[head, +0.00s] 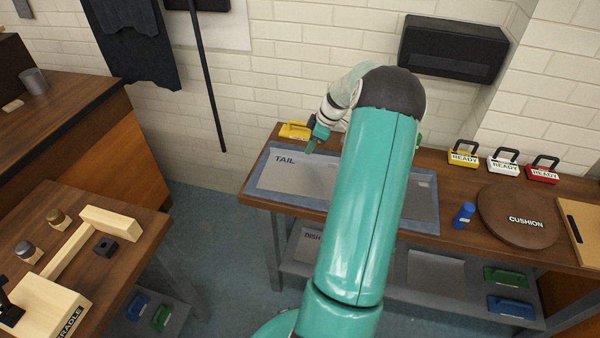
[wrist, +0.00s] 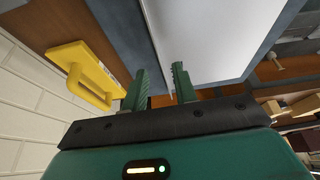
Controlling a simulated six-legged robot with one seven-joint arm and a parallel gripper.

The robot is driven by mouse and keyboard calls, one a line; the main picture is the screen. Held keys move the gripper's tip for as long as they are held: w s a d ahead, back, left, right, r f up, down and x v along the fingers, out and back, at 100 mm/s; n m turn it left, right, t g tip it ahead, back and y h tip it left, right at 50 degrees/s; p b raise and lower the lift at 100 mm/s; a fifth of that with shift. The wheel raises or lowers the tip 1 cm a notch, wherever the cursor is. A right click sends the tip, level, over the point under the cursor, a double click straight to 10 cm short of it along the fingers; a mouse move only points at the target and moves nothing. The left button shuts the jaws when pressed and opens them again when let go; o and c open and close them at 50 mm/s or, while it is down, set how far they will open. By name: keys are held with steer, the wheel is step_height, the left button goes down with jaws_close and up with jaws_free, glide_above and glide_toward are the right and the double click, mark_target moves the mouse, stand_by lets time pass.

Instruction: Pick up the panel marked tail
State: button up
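The panel marked TAIL (head: 295,180) is a flat pale-grey sheet lying on a blue-grey mat (head: 250,184) on the wooden bench. My arm hides its middle in the head view. My gripper (head: 313,146) is at the panel's far edge, just right of the TAIL lettering. In the wrist view my gripper (wrist: 160,72) has its two green fingers apart, with nothing clearly held. The panel (wrist: 210,35) shows beyond them, its edge running toward the gap. I cannot tell whether that edge lies between the fingers or whether they touch it.
A yellow handled block (head: 295,130) stands close behind the mat, left of my gripper; it also shows in the wrist view (wrist: 85,70). Right of the mat are a blue bottle (head: 464,215) and a round brown cushion (head: 518,216). The brick wall (head: 290,60) is behind the bench.

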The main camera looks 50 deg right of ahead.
mark_target(299, 172)
steer(key=x, duration=0.4)
steer(key=shift+a, duration=0.1)
jaws_close()
steer(key=shift+r, duration=0.1)
steer(key=shift+r, duration=0.1)
